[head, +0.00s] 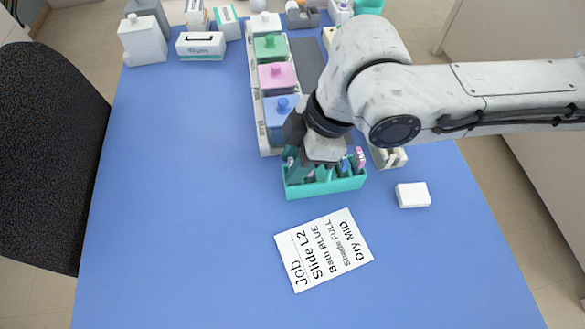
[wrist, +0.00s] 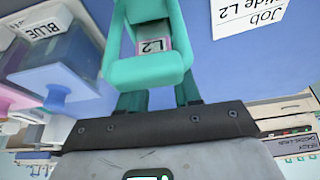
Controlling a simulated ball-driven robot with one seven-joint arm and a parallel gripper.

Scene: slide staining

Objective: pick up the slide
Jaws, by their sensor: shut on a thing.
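The teal slide rack (head: 340,186) stands on the blue table, with several coloured slide ends showing at its right part. My gripper (head: 310,172) points down into the left part of the rack and is shut on a slide. In the wrist view a slide with a pale label reading L2 (wrist: 152,45) shows between teal parts, in line with my gripper's fingers. The gripped edges are hidden, and teal rack and teal fingers are hard to tell apart there. The head view cannot show whether the slide is clear of the rack.
A job card (head: 324,250) naming Slide L2 lies in front of the rack. A blue-lidded bath (head: 281,118) stands behind, in line with pink (head: 277,76) and green (head: 270,46) ones. A white block (head: 412,195) lies to the right. The table's left and front are clear.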

